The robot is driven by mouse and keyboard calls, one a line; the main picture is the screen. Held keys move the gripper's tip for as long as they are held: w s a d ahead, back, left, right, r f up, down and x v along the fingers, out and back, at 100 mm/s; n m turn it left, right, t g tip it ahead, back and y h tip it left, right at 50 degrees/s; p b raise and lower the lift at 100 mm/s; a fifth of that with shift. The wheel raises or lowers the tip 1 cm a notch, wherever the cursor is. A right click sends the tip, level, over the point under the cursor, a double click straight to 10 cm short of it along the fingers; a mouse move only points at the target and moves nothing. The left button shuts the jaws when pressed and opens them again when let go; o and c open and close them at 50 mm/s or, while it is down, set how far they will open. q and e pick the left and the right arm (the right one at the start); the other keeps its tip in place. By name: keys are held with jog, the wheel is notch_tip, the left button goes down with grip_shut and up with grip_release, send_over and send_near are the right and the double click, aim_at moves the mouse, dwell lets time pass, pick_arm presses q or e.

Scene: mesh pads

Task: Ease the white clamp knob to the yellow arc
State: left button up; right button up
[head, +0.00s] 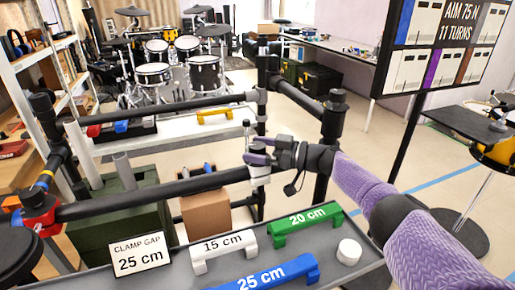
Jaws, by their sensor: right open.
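A white clamp (260,174) sits on the front black rack bar, partly under my right gripper. Its knob is too small and covered to make out clearly. I cannot make out a yellow arc on the clamp. My left gripper is not in view.
A grey tray (190,281) in front holds white, green and blue gauge bars, a "CLAMP GAP 25 cm" card (141,256) and a white round piece (349,251). A board (450,40) reads "AIM 75 N 11 TURNS". Black rack bars (150,189) surround the clamp.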

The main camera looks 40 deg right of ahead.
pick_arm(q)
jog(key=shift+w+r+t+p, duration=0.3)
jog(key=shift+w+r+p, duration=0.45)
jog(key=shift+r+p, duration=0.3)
pick_arm(e)
jog(key=v, duration=0.9)
jog(key=shift+s+d, duration=0.2)
jog(key=shift+s, duration=0.15)
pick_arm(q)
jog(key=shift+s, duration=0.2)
